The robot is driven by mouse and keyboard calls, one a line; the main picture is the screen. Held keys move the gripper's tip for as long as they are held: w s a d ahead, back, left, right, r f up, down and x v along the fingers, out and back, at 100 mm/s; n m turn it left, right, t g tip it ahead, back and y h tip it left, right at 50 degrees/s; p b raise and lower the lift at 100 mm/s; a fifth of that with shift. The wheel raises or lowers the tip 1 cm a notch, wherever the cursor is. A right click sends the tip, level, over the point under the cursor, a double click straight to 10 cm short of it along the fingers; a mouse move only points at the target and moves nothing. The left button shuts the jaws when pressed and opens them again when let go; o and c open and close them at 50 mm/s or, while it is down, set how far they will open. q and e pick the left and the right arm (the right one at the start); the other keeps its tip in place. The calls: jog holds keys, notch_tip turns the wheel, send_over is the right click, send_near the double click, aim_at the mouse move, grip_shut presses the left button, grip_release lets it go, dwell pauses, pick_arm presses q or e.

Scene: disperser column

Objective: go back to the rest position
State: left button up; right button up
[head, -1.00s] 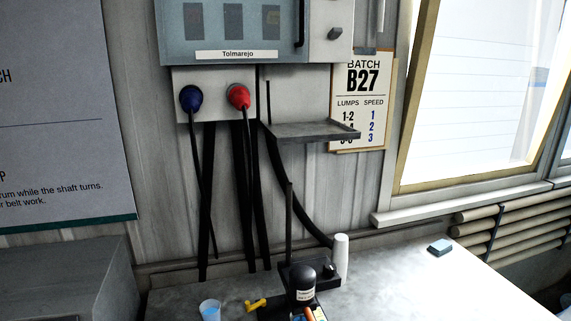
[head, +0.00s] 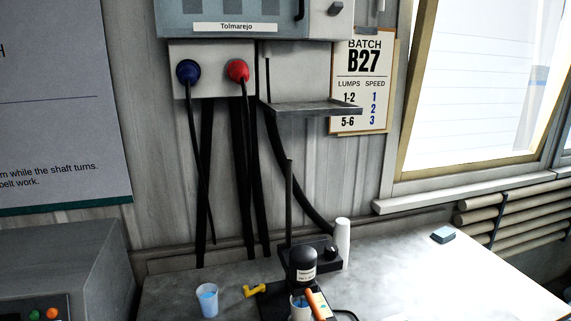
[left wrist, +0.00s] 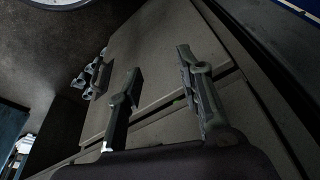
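My left gripper (left wrist: 160,82) shows in the left wrist view. Its two dark fingers stand well apart with nothing between them, so it is open and empty. Behind it are grey flat panels (left wrist: 150,35) with a dark seam, and the gripper appears clear of them. In the head view neither of my grippers nor my arms are visible. The right gripper is in no view.
A grey bench (head: 400,270) holds a disperser stand (head: 302,258), a cup of blue liquid (head: 207,300), a yellow object (head: 254,291), a white cylinder (head: 342,243) and a blue-grey block (head: 443,235). A control box (head: 60,265) stands left. A shelf (head: 315,108) juts from the wall.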

pick_arm(q)
jog(key=s+a+f+g+b, duration=0.1)
jog(key=s+f+b, duration=0.2)
jog(key=f, duration=0.9)
jog(key=s+f+b, duration=0.3)
jog(key=s+f, duration=0.1)
jog(key=f, duration=0.8)
jog(key=s+a+f+b, duration=0.2)
jog(key=s+f+b, duration=0.3)
jog(key=s+f, duration=0.7)
notch_tip(320, 180, down, 2)
jog(key=shift+s+a+g+b, duration=0.2)
jog(key=shift+g+b, duration=0.15)
jog(key=shift+g, duration=0.05)
